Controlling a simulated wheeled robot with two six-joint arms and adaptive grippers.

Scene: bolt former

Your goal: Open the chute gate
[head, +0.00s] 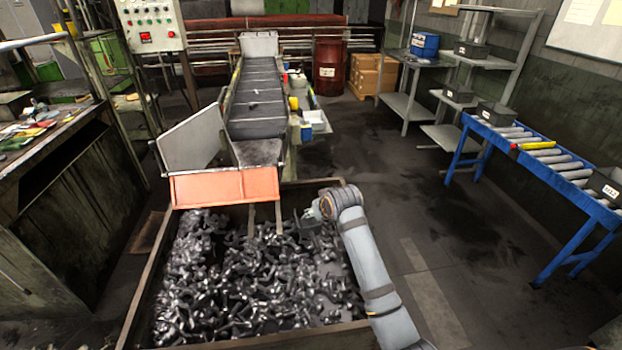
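The chute gate looks to be the orange-red panel (225,188) across the lower end of the conveyor chute (255,105), in the head view left of centre. It stands above the near bin of metal parts. My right arm comes in from the bottom right. My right gripper (305,218) is over the bin, to the right of the panel and apart from it. Its fingers are small and dark against the parts, so I cannot make out their opening. My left gripper is not in view.
The bin (142,285) holds a heap of dark metal parts (255,275). A grey side plate (190,140) flanks the chute. A control box (150,22) stands at the back left. A blue roller table (540,165) stands at right, with clear floor before it.

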